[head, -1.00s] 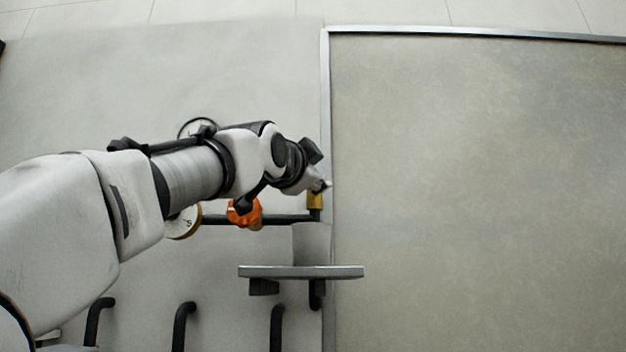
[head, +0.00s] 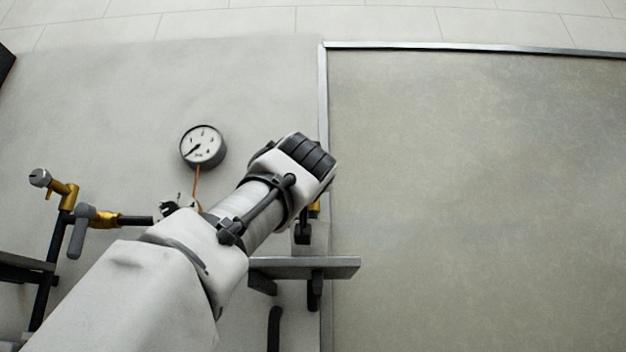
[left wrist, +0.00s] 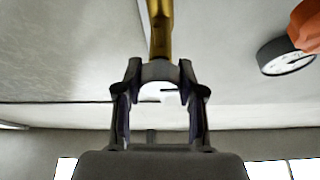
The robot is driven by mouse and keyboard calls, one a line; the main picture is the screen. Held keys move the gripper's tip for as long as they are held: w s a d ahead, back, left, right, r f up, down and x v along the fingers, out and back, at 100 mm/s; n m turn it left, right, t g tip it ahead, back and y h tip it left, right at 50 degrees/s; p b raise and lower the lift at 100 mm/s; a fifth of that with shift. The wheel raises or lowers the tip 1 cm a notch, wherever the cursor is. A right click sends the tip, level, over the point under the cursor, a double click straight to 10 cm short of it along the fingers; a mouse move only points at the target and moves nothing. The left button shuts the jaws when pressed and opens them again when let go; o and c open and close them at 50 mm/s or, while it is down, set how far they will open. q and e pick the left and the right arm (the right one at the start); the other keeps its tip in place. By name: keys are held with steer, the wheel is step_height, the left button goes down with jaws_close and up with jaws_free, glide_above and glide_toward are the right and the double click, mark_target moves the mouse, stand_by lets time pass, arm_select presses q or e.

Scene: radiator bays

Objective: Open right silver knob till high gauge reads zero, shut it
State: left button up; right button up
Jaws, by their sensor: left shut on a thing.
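The high gauge (head: 203,146) is a round white dial with a dark rim on the wall. Its needle points to the lower left; the scale is too small to read surely. My left arm covers the right silver knob in the head view. In the left wrist view, my left gripper (left wrist: 160,92) is shut on the silver knob (left wrist: 158,72), which sits between its fingers at the end of a brass fitting (left wrist: 160,25). A dark-rimmed gauge (left wrist: 287,57) also shows there at the right. My right gripper is out of view.
An orange knob (left wrist: 306,25) is at the upper right in the left wrist view. A brass valve (head: 68,192) with another silver knob (head: 39,178) stands at the left. A grey shelf (head: 325,268) lies below my wrist. A large framed panel (head: 470,190) fills the right.

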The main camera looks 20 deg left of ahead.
arm_select(q)
steer(key=shift+w+n+y, duration=0.1)
steer(key=shift+n+y, duration=0.5)
steer(key=shift+n, duration=0.3)
steer(key=o, duration=1.1)
steer(key=shift+f, duration=0.1)
